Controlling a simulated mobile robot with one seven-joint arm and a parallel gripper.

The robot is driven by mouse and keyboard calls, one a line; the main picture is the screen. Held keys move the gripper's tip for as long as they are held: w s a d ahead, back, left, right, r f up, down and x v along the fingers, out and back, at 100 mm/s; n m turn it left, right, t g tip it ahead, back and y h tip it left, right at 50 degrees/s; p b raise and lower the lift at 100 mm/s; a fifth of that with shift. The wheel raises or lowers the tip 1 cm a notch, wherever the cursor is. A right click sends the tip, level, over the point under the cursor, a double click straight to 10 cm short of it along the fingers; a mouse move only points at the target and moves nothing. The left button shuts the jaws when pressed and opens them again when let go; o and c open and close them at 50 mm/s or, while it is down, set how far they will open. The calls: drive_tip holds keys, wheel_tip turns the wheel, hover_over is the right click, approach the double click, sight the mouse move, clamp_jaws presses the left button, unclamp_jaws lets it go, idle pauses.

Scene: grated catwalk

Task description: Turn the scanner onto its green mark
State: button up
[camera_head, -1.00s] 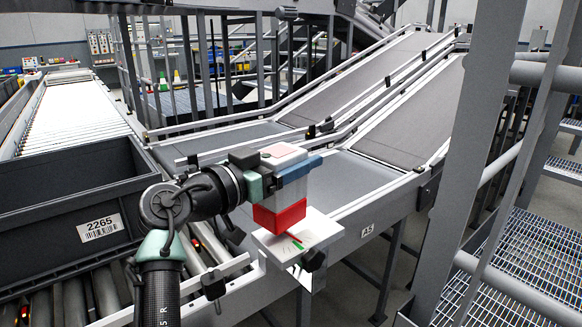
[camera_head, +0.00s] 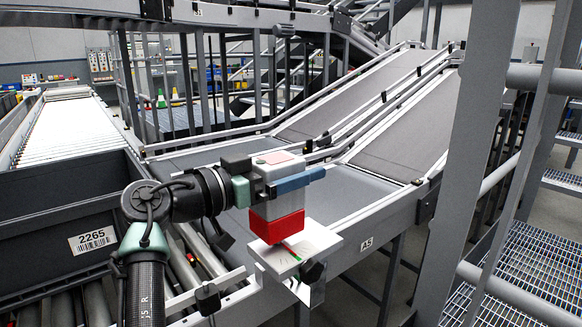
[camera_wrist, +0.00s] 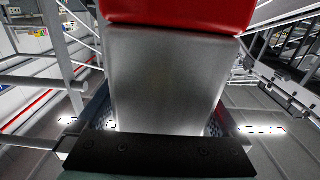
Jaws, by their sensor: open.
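The scanner is a pale grey box (camera_head: 279,206) with a red end block (camera_head: 276,227), standing above a white plate (camera_head: 318,239) at the conveyor's edge. A thin red line and a small green mark (camera_head: 297,258) show close together on the plate, just below the red block. Whether they line up is too small to tell. My gripper (camera_head: 277,187) is around the scanner's upper body, its jaws on either side. In the wrist view the grey body (camera_wrist: 165,80) and red block (camera_wrist: 180,14) fill the middle. Contact between jaws and scanner cannot be made out.
A dark bin (camera_head: 50,215) labelled 2265 stands on rollers at the left. A sloped belt conveyor (camera_head: 390,135) lies behind the scanner. A grey post (camera_head: 465,170) and railings stand at the right. A dark knob or clamp (camera_head: 313,272) sits at the plate's front.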

drive_tip(key=v, duration=1.3)
